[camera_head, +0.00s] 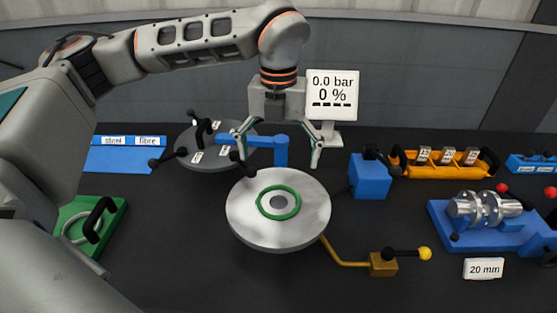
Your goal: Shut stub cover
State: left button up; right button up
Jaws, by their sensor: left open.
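The stub cover (215,157) is a dark grey disc with black handles and small white labels. It stands swung aside, behind and left of the round silver flange (243,222). A blue hinge arm (255,142) joins it to a blue post behind the flange. The flange lies bare, with a green ring (264,207) around its central opening. My left gripper (278,157) points down, open, its fingers either side of the blue arm and post in the picture. I cannot tell whether it touches them. One finger partly overlaps the cover's right edge. My right gripper is out of view.
A display (332,93) reads 0.0 bar, 0 %. A brass lever (384,264) with a yellow knob juts out at front right. A blue block (369,177), orange rack (436,168) and blue clamp fixture (478,237) stand right. A green tray (116,222) lies left.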

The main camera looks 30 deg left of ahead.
aim_at(209, 145)
jog(key=k, duration=1)
